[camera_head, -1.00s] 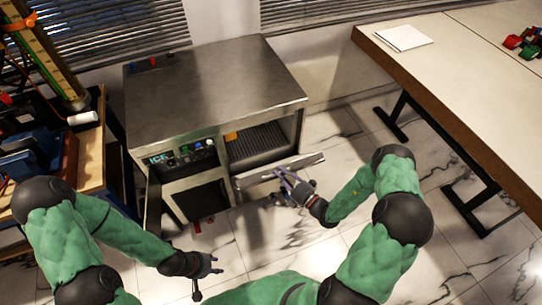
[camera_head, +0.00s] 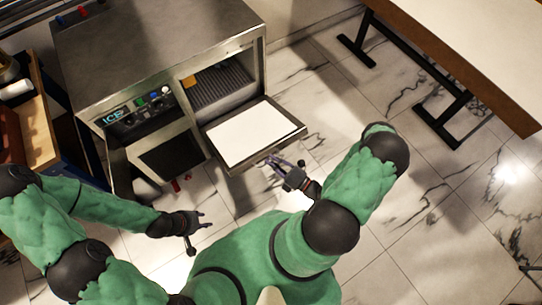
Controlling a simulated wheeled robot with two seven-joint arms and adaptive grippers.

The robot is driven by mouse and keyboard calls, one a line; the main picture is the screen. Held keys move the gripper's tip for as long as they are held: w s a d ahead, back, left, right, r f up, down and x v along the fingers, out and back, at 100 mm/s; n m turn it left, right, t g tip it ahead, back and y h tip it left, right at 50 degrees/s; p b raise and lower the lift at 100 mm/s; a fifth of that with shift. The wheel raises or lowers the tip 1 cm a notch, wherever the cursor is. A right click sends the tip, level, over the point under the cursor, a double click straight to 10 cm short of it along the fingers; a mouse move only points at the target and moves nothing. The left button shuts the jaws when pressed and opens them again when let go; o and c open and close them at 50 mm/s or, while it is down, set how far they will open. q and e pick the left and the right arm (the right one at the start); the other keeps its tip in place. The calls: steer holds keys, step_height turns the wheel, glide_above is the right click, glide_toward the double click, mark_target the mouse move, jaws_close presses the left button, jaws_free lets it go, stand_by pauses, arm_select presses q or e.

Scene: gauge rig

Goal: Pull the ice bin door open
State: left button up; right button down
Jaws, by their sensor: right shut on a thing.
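The steel ice machine (camera_head: 150,45) stands at the upper left with an ICE label on its front. Its ice bin door (camera_head: 250,135) is hinged down and out below the right-hand opening. The door's white inner face and metal rim are turned up toward me. My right gripper (camera_head: 274,163) is shut at the door's outer edge; its fingertips and the handle are partly hidden there. My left gripper (camera_head: 198,230) is open and empty over the floor, left of the door and apart from the machine.
The bin opening (camera_head: 218,85) shows a dark ribbed inside. A second, dark opening (camera_head: 170,158) lies left of the door. A wooden cart (camera_head: 38,140) stands at the left. A long table (camera_head: 470,50) stands at the upper right. Marble floor is clear between.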

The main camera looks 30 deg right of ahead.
steer(key=shift+d+f, duration=0.15)
steer(key=shift+f, duration=0.5)
steer(key=c, duration=1.5)
jaws_free()
steer(key=o, duration=0.3)
steer(key=shift+w, duration=0.2)
steer(key=shift+s, duration=0.2)
steer(key=v, duration=1.1)
steer(key=shift+s+d, duration=0.1)
steer(key=shift+s, duration=0.2)
